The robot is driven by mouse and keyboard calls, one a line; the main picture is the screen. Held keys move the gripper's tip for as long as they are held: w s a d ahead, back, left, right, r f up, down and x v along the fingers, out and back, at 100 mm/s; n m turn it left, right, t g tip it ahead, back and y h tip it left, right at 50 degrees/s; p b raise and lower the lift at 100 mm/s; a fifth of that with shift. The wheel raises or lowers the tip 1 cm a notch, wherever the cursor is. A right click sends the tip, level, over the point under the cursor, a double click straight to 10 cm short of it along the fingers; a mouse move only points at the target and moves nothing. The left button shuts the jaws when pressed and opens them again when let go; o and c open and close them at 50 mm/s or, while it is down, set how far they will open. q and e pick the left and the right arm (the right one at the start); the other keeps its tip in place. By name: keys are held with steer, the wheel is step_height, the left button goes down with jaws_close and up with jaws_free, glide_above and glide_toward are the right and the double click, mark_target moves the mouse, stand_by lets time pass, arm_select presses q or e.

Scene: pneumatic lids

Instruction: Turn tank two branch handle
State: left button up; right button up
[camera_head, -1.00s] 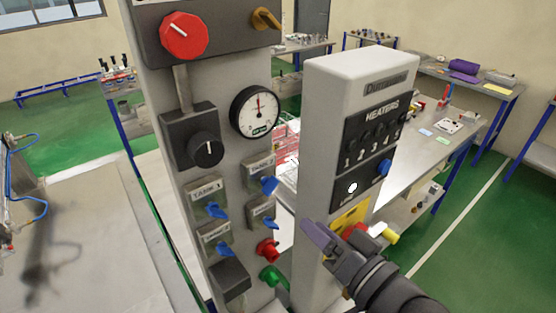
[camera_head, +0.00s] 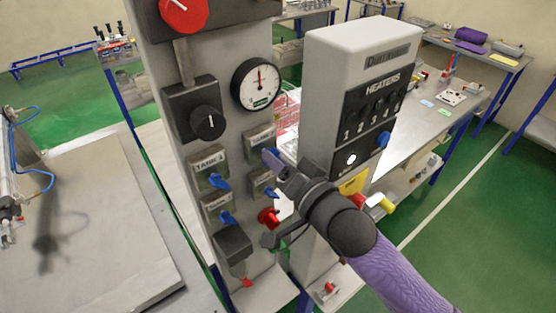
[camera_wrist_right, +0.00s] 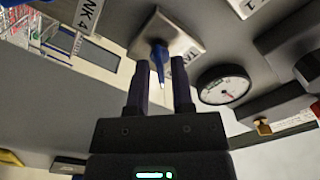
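The tank two valve plate (camera_head: 260,142) is at the upper right of a block of blue-handled valves on the grey column. My right gripper (camera_head: 273,161) is at this plate, and its fingers hide most of the blue handle in the head view. In the right wrist view, the blue handle (camera_wrist_right: 159,55) points between the two fingertips of my right gripper (camera_wrist_right: 160,88). The fingers stand apart, one on each side, with gaps visible beside the handle. My left gripper is not in view.
Tank one's handle (camera_head: 219,181) is to the left, and tank four's handle (camera_head: 270,191) sits just below my gripper. A red knob (camera_head: 268,217) is lower down. The heaters box (camera_head: 360,100) stands close on the right. A round gauge (camera_head: 256,84) is above.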

jaws_close()
steer(key=shift+n, duration=0.3)
steer(key=shift+r+n+p, duration=0.1)
steer(key=shift+n+p, duration=2.45)
steer(key=shift+n, duration=6.05)
